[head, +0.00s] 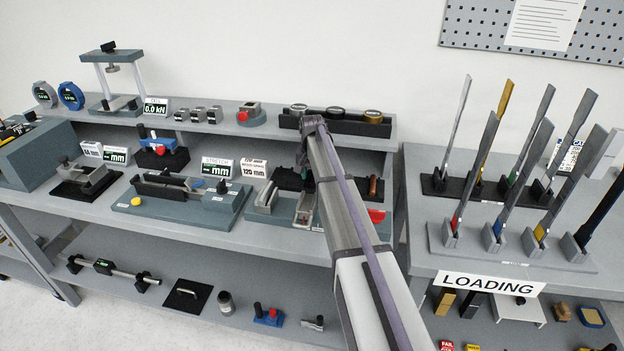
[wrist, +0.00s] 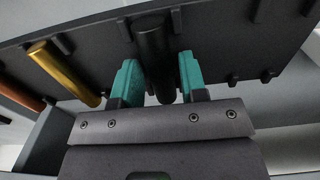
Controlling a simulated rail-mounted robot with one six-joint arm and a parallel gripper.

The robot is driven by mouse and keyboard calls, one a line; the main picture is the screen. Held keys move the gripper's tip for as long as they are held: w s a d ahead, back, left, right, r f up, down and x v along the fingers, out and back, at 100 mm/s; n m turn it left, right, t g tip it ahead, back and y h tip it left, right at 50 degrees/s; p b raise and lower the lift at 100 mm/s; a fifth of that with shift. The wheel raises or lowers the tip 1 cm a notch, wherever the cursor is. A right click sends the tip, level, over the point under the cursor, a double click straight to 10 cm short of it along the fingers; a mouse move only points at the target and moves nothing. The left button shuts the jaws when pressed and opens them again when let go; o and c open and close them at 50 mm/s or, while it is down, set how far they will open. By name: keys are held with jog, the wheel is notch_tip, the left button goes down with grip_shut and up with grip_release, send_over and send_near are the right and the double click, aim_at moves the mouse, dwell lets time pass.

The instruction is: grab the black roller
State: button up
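The black roller (wrist: 153,42) lies in a dark tray (wrist: 215,35) in the wrist view, pointing towards my gripper. My gripper (wrist: 158,60) has its two teal fingers on either side of the roller. A gap shows between the roller and the right finger; the left finger is very close, and I cannot tell if it touches. The fingers look open. In the head view my gripper is mostly hidden behind my arm, over the dark tray (head: 288,179) on the workbench; the black roller cannot be made out there.
A brass roller (wrist: 64,72) lies left of the fingers, with a copper roller (wrist: 18,94) beyond it. The copper one also shows in the head view (head: 375,188). Small dark pegs stand along the tray.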

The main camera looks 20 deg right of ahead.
grip_shut()
dwell(0.8)
